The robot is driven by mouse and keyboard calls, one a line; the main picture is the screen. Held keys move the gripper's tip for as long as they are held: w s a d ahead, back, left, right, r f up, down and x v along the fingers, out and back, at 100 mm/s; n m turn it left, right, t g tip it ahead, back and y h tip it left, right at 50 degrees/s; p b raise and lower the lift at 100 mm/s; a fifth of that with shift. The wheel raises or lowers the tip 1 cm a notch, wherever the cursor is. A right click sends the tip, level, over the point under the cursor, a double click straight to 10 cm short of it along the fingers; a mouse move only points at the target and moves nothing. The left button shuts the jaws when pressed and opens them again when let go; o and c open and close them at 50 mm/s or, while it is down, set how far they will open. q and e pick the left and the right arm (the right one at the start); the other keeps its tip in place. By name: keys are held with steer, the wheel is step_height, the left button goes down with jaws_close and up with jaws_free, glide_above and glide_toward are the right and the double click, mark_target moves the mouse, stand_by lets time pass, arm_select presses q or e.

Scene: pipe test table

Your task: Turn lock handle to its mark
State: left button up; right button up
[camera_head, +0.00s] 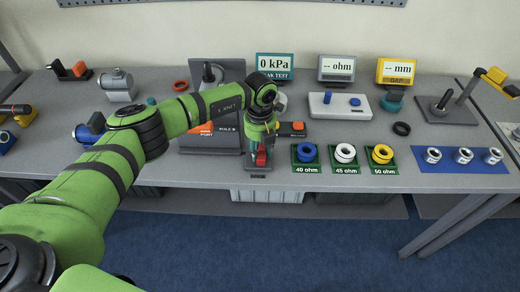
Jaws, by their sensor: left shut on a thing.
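My left gripper (261,146) points down at the front middle of the table. It is shut on a small red part (261,157), which looks like the lock handle. The handle stands on a grey fixture (257,168) at the table's front edge, with a small dark label on its front. The gripper hides most of the handle, and I cannot make out its mark or its exact angle. My right gripper is not in view.
Behind my left arm stands a grey panel (228,72) with a teal "0 kPa" display (275,65) beside it. An orange-buttoned dark block (293,129) and green trays with a blue ring (306,152), white ring (345,152) and yellow ring (381,152) lie close to the right.

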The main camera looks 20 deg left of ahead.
arm_select(q)
steer(key=shift+f+m+b, duration=0.25)
steer(key=shift+m+b, duration=0.35)
steer(key=shift+b, duration=0.05)
steer(key=m+b, duration=0.6)
steer(key=shift+w+d, duration=0.15)
steer(key=shift+d, duration=0.05)
steer(key=shift+m+b, duration=0.85)
steer(key=shift+m, duration=0.15)
steer(key=m+b, duration=0.2)
steer(key=m, duration=0.1)
steer(key=shift+d+m+b, duration=0.15)
steer(key=shift+m+b, duration=0.15)
steer(key=shift+m, duration=0.1)
steer(key=shift+d+r+m+b, duration=0.1)
steer(key=shift+m+b, duration=0.4)
steer(key=shift+m, duration=0.5)
steer(key=shift+d+r+m+b, duration=0.1)
steer(key=shift+m+b, duration=0.4)
steer(key=shift+m, duration=0.5)
steer(key=o, duration=1.2)
steer(key=shift+c, duration=0.2)
